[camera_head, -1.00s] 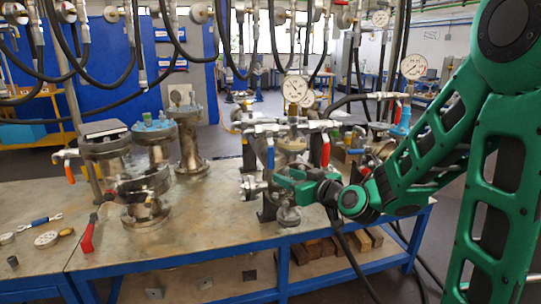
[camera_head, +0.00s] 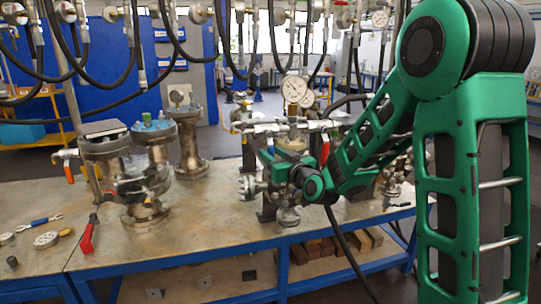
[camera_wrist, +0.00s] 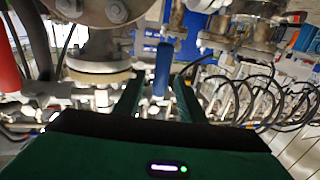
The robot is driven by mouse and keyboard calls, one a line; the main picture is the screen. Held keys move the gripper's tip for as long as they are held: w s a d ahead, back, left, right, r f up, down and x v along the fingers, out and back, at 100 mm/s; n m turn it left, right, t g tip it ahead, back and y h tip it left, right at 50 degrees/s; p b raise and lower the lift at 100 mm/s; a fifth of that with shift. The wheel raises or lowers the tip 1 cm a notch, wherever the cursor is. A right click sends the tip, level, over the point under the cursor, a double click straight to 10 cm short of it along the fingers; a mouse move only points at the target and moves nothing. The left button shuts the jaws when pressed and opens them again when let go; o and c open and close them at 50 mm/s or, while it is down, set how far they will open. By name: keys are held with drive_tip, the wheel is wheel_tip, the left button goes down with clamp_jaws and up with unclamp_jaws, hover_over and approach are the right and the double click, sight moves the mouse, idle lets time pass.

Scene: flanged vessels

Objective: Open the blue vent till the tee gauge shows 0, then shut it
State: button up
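The blue vent handle (camera_wrist: 162,68) hangs down in the wrist view, between the two fingers of my gripper (camera_wrist: 158,92). Gaps show on both sides of it, so the fingers are open around it and not closed on it. In the head view my gripper (camera_head: 270,158) is at the left part of the valve assembly (camera_head: 290,127) and hides most of the handle. The tee gauge, a white round dial (camera_head: 294,89), stands on top of the assembly, with a second dial (camera_head: 307,99) just behind it. The needle readings are too small to tell.
A red handle (camera_head: 325,152) hangs right of my gripper; a red cylinder (camera_wrist: 9,68) is at the wrist view's left. Black hoses hang overhead. The front middle bench is clear.

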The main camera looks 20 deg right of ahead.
drive_tip(key=shift+w+a, duration=0.15)
drive_tip(key=shift+w, duration=0.55)
